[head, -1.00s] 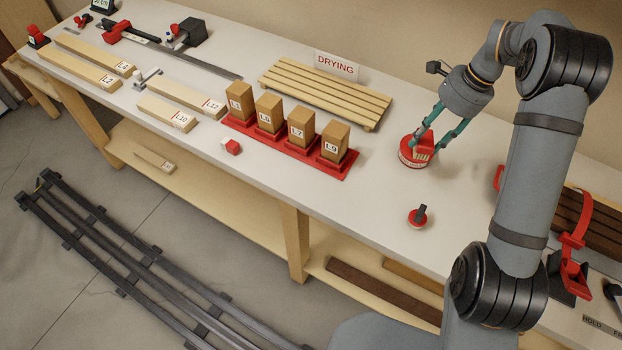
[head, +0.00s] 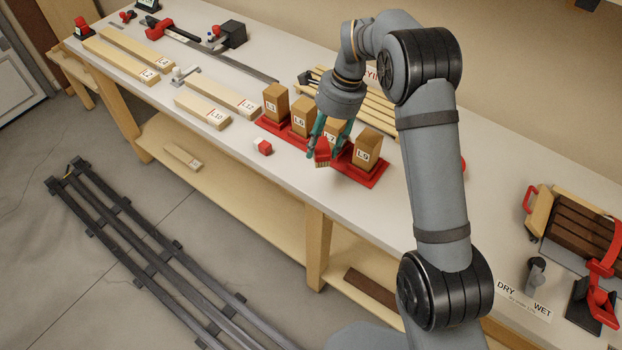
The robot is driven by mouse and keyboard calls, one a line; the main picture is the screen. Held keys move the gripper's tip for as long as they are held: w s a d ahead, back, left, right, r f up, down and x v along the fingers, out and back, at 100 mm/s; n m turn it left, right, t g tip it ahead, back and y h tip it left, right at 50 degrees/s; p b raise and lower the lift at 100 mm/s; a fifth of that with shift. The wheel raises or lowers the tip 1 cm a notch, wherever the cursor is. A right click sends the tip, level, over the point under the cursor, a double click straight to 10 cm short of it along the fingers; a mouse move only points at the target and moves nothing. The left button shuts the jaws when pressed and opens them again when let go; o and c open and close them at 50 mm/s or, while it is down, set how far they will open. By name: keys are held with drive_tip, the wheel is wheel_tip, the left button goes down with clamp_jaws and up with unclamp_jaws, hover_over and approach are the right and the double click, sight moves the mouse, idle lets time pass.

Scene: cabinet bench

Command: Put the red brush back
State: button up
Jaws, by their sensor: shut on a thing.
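The red brush (head: 322,155) is in my gripper (head: 324,138), with its bristle end pointing down. The teal fingers are shut on it. It is in front of the middle blocks of the red tray (head: 373,179), in line with the tray's front edge; I cannot tell whether it touches anything. The slatted rack with the DRYING sign (head: 374,75) is behind, partly covered by my gripper and arm. Only a sliver of a red thing (head: 463,166) shows at the right of my arm.
Wooden blocks, such as L9 (head: 367,150), stand upright on the red tray close to my gripper. Flat boards (head: 202,110) lie further left. A red-handled clamp (head: 603,262) is at the right.

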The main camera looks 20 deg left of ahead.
drive_tip(key=x, duration=0.3)
drive_tip(key=d+p+x, duration=0.1)
drive_tip(key=x, duration=0.2)
drive_tip(key=w+p+x, duration=0.1)
drive_tip(key=x, duration=0.2)
drive_tip(key=shift+w+d+f, duration=0.1)
drive_tip(key=shift+d+f, duration=0.2)
drive_tip(key=shift+f, duration=0.25)
drive_tip(key=shift+f, duration=0.2)
drive_tip(key=o, duration=1.1)
drive_tip(key=shift+r, duration=0.1)
drive_tip(key=b+v, duration=0.2)
drive_tip(key=v, duration=1)
drive_tip(key=shift+r+b, duration=0.2)
drive_tip(key=shift+b, duration=0.15)
